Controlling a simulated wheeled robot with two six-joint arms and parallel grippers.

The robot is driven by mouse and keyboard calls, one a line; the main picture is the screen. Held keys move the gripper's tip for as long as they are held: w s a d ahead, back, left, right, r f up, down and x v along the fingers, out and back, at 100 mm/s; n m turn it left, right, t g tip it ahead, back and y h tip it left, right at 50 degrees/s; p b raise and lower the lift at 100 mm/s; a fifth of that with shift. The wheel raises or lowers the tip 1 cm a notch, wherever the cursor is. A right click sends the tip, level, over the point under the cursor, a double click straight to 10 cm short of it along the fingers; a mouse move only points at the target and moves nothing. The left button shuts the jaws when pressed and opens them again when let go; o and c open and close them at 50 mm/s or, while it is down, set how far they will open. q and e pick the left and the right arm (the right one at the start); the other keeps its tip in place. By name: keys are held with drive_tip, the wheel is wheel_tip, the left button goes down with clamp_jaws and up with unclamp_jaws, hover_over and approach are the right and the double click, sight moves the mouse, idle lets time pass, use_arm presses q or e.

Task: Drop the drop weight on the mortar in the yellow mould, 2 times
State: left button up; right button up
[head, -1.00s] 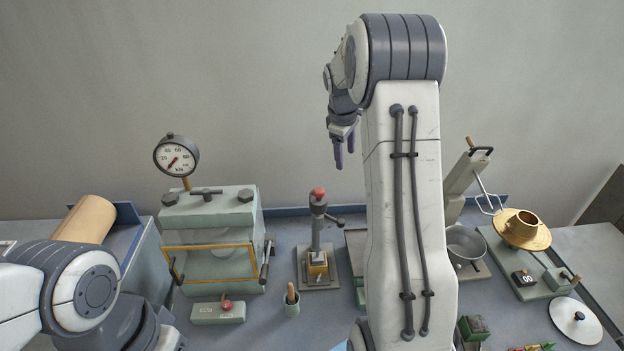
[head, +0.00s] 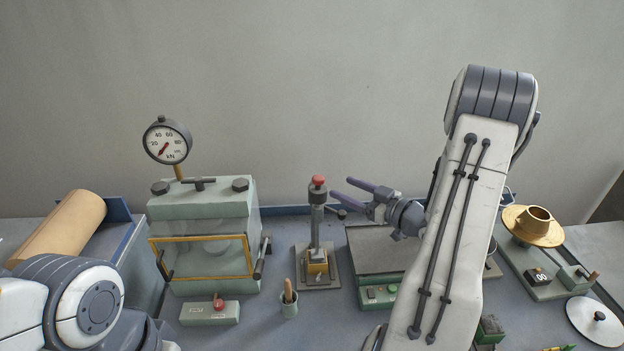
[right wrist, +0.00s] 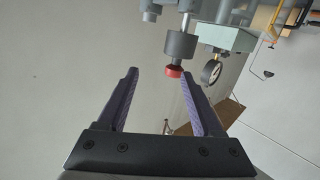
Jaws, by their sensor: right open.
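The drop weight (head: 317,198) is a dark grey cylinder on an upright post with a red knob (head: 318,180) on top. Below it on the base plate sits the yellow mould (head: 317,268); the mortar inside cannot be made out. My right gripper (head: 342,189) is open and empty, its purple fingers pointing left toward the weight from the right, near knob height. In the right wrist view the red knob (right wrist: 174,71) shows ahead of the fingertips, closer to the right-hand finger. My left arm shows at lower left, but its gripper is out of view.
A press with a gauge (head: 167,140) stands left of the drop stand. A small cup (head: 289,302) is in front. A green-fronted box (head: 381,296) with a flat top lies right, below my right gripper. A brass flow table (head: 533,226) is at far right.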

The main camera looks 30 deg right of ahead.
sight(313, 186)
drive_tip(key=shift+t+y, duration=0.3)
drive_tip(key=shift+y, duration=0.5)
drive_tip(key=w+a+p, duration=0.1)
drive_tip(key=w, duration=0.1)
drive_tip(key=w+a+r+p, duration=0.1)
drive_tip(key=w+a, duration=0.1)
drive_tip(key=w, duration=0.1)
drive_tip(key=w+a+p, duration=0.1)
drive_tip(key=w+a, duration=0.1)
drive_tip(key=w, duration=0.1)
drive_tip(key=shift+a+r+p, duration=0.15)
drive_tip(key=shift+r+p, duration=0.05)
drive_tip(key=shift+p, duration=0.2)
use_arm(q)
drive_tip(key=shift+w+a+r, duration=0.15)
drive_tip(key=shift+r, duration=0.85)
drive_tip(key=shift+w+a+r, duration=0.1)
drive_tip(key=shift+w+r, duration=0.05)
drive_tip(key=shift+r, duration=0.8)
use_arm(e)
drive_tip(key=shift+w+a+f, duration=0.15)
drive_tip(key=shift+w+a, duration=0.1)
drive_tip(key=shift+w, duration=0.45)
clamp_jaws()
